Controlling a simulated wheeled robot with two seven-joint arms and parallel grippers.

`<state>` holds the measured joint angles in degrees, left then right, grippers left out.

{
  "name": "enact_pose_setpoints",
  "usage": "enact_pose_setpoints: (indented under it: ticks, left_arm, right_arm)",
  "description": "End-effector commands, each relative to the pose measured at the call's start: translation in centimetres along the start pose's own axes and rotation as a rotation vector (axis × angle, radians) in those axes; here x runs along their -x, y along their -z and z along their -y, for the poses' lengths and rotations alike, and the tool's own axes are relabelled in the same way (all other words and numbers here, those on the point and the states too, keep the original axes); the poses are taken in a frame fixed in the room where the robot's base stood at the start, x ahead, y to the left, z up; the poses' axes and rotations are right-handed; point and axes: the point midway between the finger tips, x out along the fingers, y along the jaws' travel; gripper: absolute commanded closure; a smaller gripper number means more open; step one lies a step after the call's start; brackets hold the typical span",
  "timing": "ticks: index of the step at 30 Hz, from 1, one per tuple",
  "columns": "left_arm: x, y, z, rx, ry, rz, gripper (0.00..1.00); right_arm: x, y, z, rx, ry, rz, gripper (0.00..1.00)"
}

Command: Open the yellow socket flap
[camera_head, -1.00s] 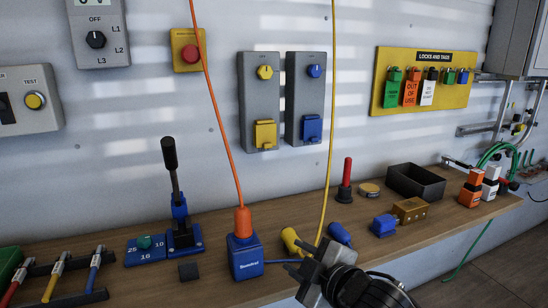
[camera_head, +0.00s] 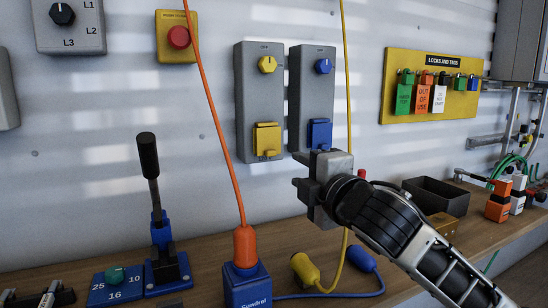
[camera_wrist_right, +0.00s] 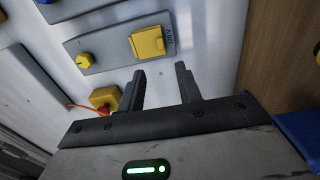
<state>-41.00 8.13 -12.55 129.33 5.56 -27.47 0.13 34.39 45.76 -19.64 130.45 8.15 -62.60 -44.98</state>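The yellow socket flap (camera_head: 267,139) is shut on the lower part of a grey wall unit (camera_head: 246,105), below a yellow knob (camera_head: 267,64). In the right wrist view the flap (camera_wrist_right: 148,42) lies beyond the fingertips, with the yellow knob (camera_wrist_right: 85,61) to its left. My right gripper (camera_head: 300,172) is in front of the wall, to the right of the flap and a little lower, near the blue flap. Its two fingers (camera_wrist_right: 162,82) are apart with nothing between them. It is apart from the yellow flap. My left gripper is not in view.
A similar unit with a blue flap (camera_head: 319,133) stands just right. An orange cable (camera_head: 213,118) hangs left of the yellow unit, and a yellow cable (camera_head: 348,100) hangs right. A lever (camera_head: 150,170) and a blue socket box (camera_head: 246,288) stand on the bench.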

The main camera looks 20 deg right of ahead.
Motion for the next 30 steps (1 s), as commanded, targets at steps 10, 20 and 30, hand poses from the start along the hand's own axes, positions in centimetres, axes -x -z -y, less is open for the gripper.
enact_pose_setpoints:
  ticks: [10, 20, 30]
  left_arm:
    - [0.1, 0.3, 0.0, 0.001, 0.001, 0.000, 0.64]
    - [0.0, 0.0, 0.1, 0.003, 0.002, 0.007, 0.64]
    - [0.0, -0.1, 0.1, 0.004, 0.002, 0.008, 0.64]
  right_arm:
    - [-7.7, 0.0, -0.1, -0.003, 0.000, 0.000, 0.65]
    - [-11.5, 0.1, 0.0, 0.000, -0.001, -0.001, 0.65]
    - [-11.8, 0.1, 0.0, 0.000, 0.000, -0.001, 0.68]
